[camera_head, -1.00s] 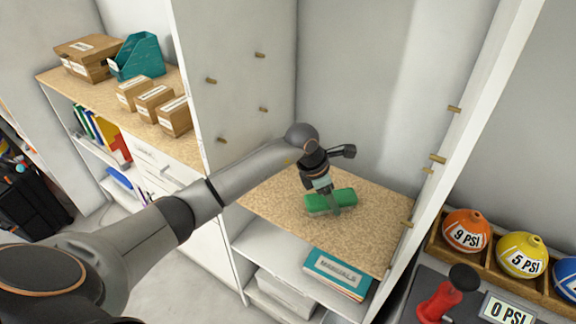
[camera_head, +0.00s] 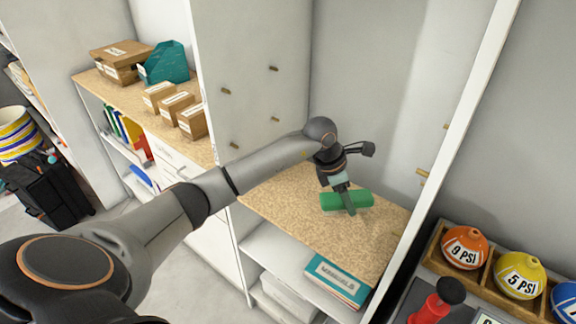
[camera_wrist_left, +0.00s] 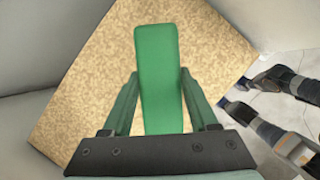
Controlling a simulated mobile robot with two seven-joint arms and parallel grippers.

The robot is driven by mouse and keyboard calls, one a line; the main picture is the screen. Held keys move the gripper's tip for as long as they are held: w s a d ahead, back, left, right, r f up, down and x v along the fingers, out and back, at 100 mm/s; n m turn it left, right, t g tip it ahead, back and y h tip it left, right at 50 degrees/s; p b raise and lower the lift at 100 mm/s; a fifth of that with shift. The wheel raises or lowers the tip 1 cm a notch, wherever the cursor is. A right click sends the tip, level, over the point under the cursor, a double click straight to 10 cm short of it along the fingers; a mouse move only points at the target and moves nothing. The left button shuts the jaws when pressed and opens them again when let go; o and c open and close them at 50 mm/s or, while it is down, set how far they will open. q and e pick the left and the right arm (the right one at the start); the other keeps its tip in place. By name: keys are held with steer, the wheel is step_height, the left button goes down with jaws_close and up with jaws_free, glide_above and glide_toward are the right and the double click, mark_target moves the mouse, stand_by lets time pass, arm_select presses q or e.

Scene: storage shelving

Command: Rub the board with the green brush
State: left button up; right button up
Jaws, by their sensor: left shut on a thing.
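The green brush (camera_head: 334,201) is a green block over the tan speckled shelf board (camera_head: 290,215) in the open cabinet. My left gripper (camera_head: 347,203) reaches down and is shut on the brush. In the left wrist view, the brush (camera_wrist_left: 158,75) lies lengthwise between the two green fingers of my left gripper (camera_wrist_left: 160,105), above the board (camera_wrist_left: 100,65). The brush is at or just above the board; I cannot tell whether it touches. The underside of the brush is hidden.
White cabinet walls enclose the board at left (camera_head: 255,100) and right. A lower shelf holds a teal-edged manuals box (camera_head: 337,280). Cardboard boxes (camera_head: 175,105) stand on the left unit. The rest of the board is clear.

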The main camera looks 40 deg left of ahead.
arm_select(q)
steer(key=shift+r+p, duration=0.6)
steer(key=shift+r, duration=0.7)
